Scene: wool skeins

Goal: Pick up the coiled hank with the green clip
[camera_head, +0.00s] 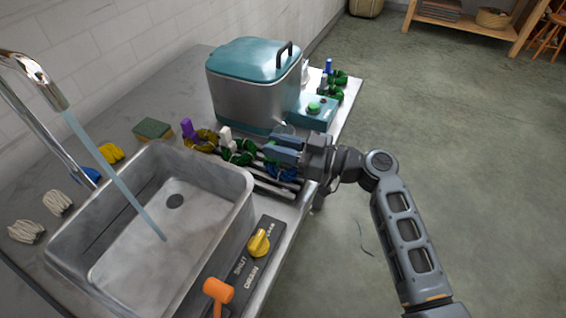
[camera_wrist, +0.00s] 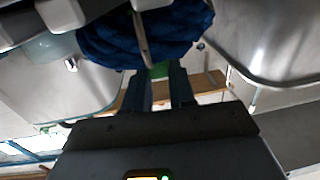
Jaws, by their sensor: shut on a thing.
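My gripper (camera_head: 286,150) is over the slatted rack at the front of the counter, to the right of the sink. A coiled blue hank (camera_head: 282,173) shows just below it. In the wrist view the blue hank (camera_wrist: 145,38) fills the upper middle, with a thin grey rod in front of it. A green piece, seemingly its clip (camera_wrist: 160,70), shows between my fingertips, which are shut on it. In the head view my gripper hides this clip. I cannot tell whether the hank is clear of the rack.
A dark green hank with a white clip (camera_head: 226,138) and a yellow hank with a purple clip (camera_head: 187,130) are close on the left. A lidded steel tank (camera_head: 255,90) stands behind. The sink (camera_head: 240,190) lies left. More green hanks (camera_head: 338,77) are at the far end.

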